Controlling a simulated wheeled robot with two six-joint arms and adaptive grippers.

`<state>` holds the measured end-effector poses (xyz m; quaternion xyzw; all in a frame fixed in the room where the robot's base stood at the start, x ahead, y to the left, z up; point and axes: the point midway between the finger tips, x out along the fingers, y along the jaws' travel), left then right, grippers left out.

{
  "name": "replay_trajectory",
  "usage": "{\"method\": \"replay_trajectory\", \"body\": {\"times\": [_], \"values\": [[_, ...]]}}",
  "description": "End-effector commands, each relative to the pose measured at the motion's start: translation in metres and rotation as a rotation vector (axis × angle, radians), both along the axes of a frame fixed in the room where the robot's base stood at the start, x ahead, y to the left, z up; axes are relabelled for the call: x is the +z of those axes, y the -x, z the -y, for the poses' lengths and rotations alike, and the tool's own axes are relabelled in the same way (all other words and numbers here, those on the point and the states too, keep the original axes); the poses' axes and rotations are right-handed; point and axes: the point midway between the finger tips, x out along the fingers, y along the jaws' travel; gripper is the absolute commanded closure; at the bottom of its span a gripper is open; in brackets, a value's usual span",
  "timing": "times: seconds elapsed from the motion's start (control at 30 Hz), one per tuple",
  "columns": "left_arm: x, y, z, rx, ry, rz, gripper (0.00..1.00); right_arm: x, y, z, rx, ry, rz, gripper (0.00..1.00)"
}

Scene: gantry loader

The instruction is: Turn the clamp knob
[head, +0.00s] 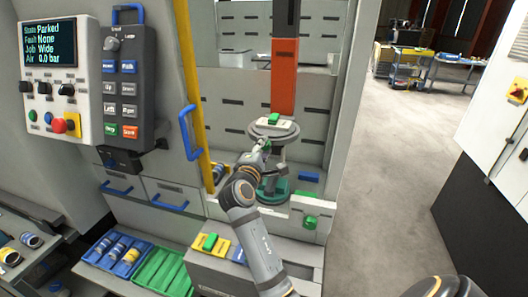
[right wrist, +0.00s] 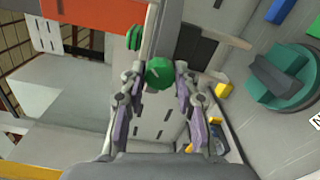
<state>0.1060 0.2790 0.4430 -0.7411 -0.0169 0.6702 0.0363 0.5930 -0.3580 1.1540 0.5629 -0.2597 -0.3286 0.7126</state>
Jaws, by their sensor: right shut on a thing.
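The clamp knob (right wrist: 159,72) is a round green knob, seen in the right wrist view between the two fingertips of my right gripper (right wrist: 158,84). The fingers are closed in on either side of it. In the head view my right gripper (head: 260,150) is at the round grey fixture (head: 272,131) below the orange column, and it mostly hides the knob there. The angle of the knob is hard to read. My left gripper is not in view.
A green block (head: 273,118) sits on a white plate on top of the fixture. A teal base (head: 272,190) stands below. A yellow post (head: 190,75) and blue door handle (head: 188,132) are left of my right arm. Open floor (head: 390,190) lies to the right.

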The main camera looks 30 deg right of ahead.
Motion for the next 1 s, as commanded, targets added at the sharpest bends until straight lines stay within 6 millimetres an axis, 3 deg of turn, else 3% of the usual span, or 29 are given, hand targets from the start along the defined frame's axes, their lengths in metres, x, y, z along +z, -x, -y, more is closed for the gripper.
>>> {"method": "replay_trajectory", "body": {"times": [0.67,0.7,0.83,1.0], "values": [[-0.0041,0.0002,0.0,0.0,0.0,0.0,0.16,-0.0002,-0.0001,-0.0001,0.001,-0.037,0.041,1.0],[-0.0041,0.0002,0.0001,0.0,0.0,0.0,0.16,-0.0002,-0.0001,-0.0001,0.001,-0.037,0.041,0.65],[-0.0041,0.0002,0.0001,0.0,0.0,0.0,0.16,-0.0001,-0.0001,-0.0001,0.001,-0.037,0.041,0.47],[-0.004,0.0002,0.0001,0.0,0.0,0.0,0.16,0.0,-0.0001,-0.0001,0.0,-0.035,0.041,0.46]]}}
